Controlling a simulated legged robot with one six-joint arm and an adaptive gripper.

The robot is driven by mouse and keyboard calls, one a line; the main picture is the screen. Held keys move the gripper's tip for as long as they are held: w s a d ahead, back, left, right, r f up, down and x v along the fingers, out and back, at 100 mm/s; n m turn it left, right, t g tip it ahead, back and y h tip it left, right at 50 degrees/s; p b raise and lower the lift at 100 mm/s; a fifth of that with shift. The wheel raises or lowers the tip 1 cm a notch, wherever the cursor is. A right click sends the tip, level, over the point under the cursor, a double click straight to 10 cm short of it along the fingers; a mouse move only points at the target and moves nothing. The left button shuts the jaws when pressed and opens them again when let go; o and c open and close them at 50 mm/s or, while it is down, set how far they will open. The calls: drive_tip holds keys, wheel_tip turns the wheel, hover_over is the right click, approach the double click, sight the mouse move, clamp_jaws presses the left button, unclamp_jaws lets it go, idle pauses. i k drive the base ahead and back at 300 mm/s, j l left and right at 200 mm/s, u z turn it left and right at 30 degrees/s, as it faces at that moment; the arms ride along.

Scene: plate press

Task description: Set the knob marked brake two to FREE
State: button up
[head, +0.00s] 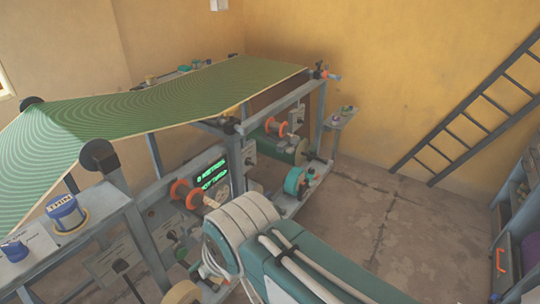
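I cannot pick out the knob marked brake two, as the labels on the machine are too small or blurred to read. A blue knob (14,250) sits on the grey frame's top rail at the lower left. A larger blue and yellow round piece (63,211) with lettering sits beside it. Small plates with dark knobs or levers, such as the plate (112,262), sit lower on the frame. My arm reaches in from the bottom right toward the machine. My gripper does not show; it may be hidden behind the arm's white-ringed joint.
A green patterned sheet (165,105) runs over the machine's rollers. A lit green display (211,178) and orange-rimmed spools (185,194) are beside my arm. A ladder (470,115) leans on the yellow wall. The concrete floor (400,225) right of the machine is clear.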

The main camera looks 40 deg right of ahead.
sight(248, 161)
drive_tip(key=z, duration=0.95)
drive_tip(key=u, duration=1.45)
drive_tip(key=i+z, duration=0.1)
drive_tip(key=z, duration=0.3)
drive_tip(key=i+l+z, duration=0.1)
drive_tip(key=z, duration=0.65)
drive_tip(key=i+z, duration=0.15)
drive_tip(key=z, duration=0.2)
